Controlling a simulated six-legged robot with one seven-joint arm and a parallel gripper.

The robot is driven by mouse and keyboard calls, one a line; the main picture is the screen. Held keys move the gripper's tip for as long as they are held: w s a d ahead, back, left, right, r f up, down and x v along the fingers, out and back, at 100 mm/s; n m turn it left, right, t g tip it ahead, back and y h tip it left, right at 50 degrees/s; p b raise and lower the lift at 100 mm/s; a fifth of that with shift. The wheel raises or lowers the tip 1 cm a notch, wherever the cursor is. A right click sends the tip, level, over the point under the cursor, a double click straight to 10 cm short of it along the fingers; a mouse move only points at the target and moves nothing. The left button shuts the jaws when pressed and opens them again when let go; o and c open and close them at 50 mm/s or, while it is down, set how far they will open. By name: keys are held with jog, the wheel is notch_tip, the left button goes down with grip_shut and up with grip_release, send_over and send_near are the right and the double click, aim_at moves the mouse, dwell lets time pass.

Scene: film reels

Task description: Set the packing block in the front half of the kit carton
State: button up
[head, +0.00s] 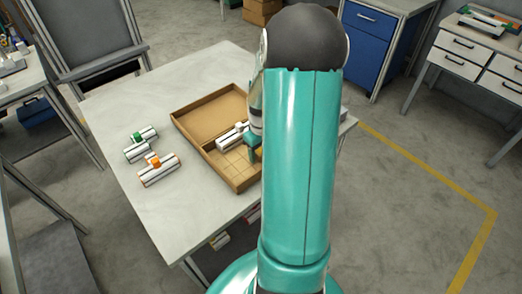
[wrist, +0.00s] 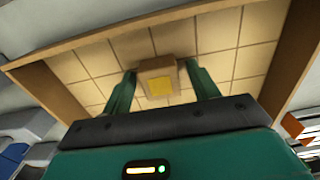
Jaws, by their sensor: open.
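The packing block (wrist: 158,67) is a small tan block with a yellow patch, seen in the wrist view between the two fingers of my gripper (wrist: 161,88). The fingers are open, close beside the block; I cannot tell whether either touches it. The block is over or on the gridded floor of the kit carton (wrist: 290,60); the exact contact is hidden. In the head view the open cardboard carton (head: 178,122) lies on the table, with a plain half at the back and a gridded half at the front. My gripper (head: 252,155) is low at the front half's right, and my arm hides the block.
Left of the carton, a green-marked piece (head: 141,147) and an orange-marked piece (head: 158,172) lie on the table (head: 120,105). Bare table surrounds these at the left and front.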

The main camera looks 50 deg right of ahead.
notch_tip(320, 180, up, 12)
jog(key=a+r+t+h, duration=0.1)
jog(key=a+r, duration=0.4)
jog(key=a, duration=0.3)
jog(key=a+r+t, duration=0.1)
jog(key=a+r, duration=0.4)
jog(key=a, duration=0.3)
jog(key=s+a+r+t, duration=0.1)
jog(key=s+a+r, duration=0.1)
jog(key=s+a, duration=0.2)
jog(key=s+a+r+n+t+y, duration=0.1)
jog(key=s+a+r+t, duration=0.1)
jog(key=a, duration=0.9)
jog(key=shift+s+r+t, duration=0.3)
jog(key=shift+s+r, duration=0.15)
jog(key=shift+s, duration=0.5)
jog(key=shift+s+d, duration=0.1)
